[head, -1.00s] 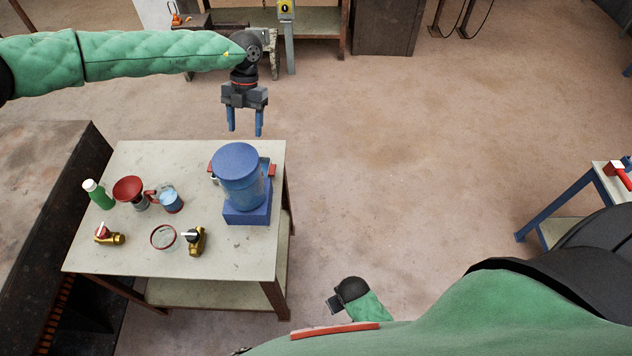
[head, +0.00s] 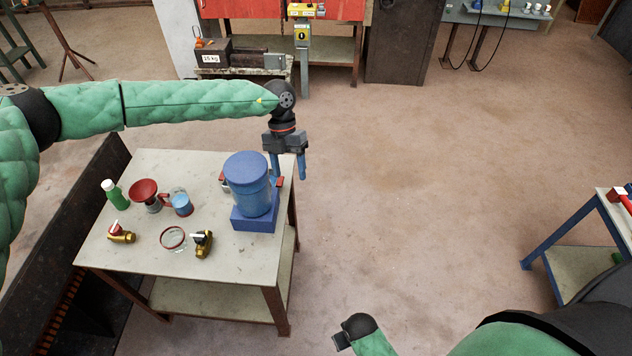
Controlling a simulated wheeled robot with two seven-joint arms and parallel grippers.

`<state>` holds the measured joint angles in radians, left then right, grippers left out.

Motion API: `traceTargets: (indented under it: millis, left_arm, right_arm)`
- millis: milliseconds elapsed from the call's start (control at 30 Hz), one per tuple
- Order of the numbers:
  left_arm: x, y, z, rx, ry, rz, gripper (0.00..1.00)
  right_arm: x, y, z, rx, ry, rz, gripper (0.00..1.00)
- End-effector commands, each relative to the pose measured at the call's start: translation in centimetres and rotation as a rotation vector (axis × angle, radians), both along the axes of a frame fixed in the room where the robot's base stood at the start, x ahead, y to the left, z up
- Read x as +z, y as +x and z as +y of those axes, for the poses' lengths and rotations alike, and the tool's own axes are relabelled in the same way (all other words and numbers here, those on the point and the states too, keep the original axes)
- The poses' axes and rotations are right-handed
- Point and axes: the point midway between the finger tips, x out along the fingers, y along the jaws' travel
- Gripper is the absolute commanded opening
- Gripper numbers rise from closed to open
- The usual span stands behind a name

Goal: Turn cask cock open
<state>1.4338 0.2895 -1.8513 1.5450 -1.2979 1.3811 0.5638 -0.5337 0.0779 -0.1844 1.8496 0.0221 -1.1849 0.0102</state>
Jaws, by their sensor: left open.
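A blue cask (head: 247,187) with a rounded lid stands on a blue block (head: 257,222) at the right side of the table. Small red parts show on both its sides, with a pale piece at its left. I cannot tell which part is its cock. My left gripper (head: 288,172) is open, fingers pointing down, just beyond the cask's right side in the picture; its left finger is partly hidden behind the cask. I cannot tell whether they touch. My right gripper (head: 342,341) shows only as a small dark part at the bottom; its fingers are hidden.
The table (head: 130,255) also holds a green bottle (head: 116,194), a red funnel-like cup (head: 145,195), a mug (head: 180,203), a glass bowl (head: 173,239) and two brass valves (head: 122,234) (head: 203,244). Open floor lies to the right.

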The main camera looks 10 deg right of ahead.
Motion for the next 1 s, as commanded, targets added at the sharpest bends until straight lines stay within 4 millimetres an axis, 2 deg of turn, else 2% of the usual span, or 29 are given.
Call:
traceTargets:
  millis: [300, 500, 1000]
  left_arm:
    - [-0.6, -3.1, -3.7, 0.008, -0.132, 0.052, 0.6]
    - [-0.6, -4.3, -5.4, 0.015, -0.19, 0.073, 0.6]
    - [-0.7, -4.7, -5.9, 0.018, -0.214, 0.081, 0.6]
  right_arm:
    - [0.0, 0.0, 0.0, 0.0, 0.0, 0.0, 0.0]
    - [0.0, 0.0, 0.0, 0.0, 0.0, 0.0, 0.0]
    - [-0.1, 0.0, 0.0, 0.0, 0.0, 0.0, 0.0]
